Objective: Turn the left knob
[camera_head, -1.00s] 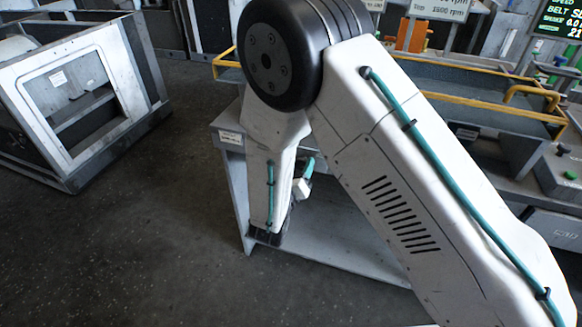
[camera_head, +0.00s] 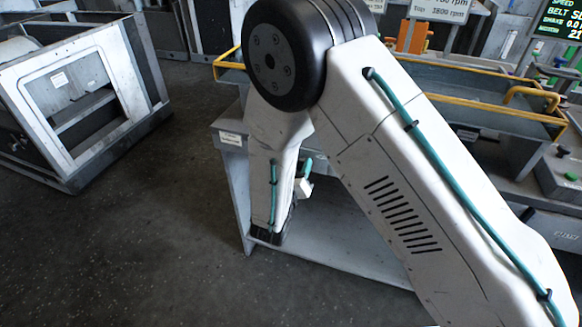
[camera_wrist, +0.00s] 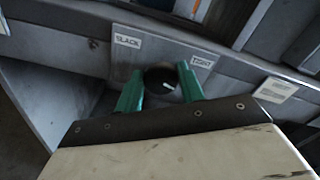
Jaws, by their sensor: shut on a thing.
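The knob (camera_wrist: 161,80) is a dark round knob with a small light mark, on the grey panel in the wrist view. A "SLACK" label (camera_wrist: 128,41) is up and left of it, and a "TIGHT" label (camera_wrist: 202,61) is up and right. My gripper (camera_wrist: 160,84) has its two green fingers on either side of the knob and is shut on it.
Another small label (camera_wrist: 275,90) is farther right on the panel. In the head view, a yellow-railed bench (camera_head: 480,90) stands behind my arm. A grey framed housing (camera_head: 70,100) stands at the left, with clear floor (camera_head: 160,240) in front.

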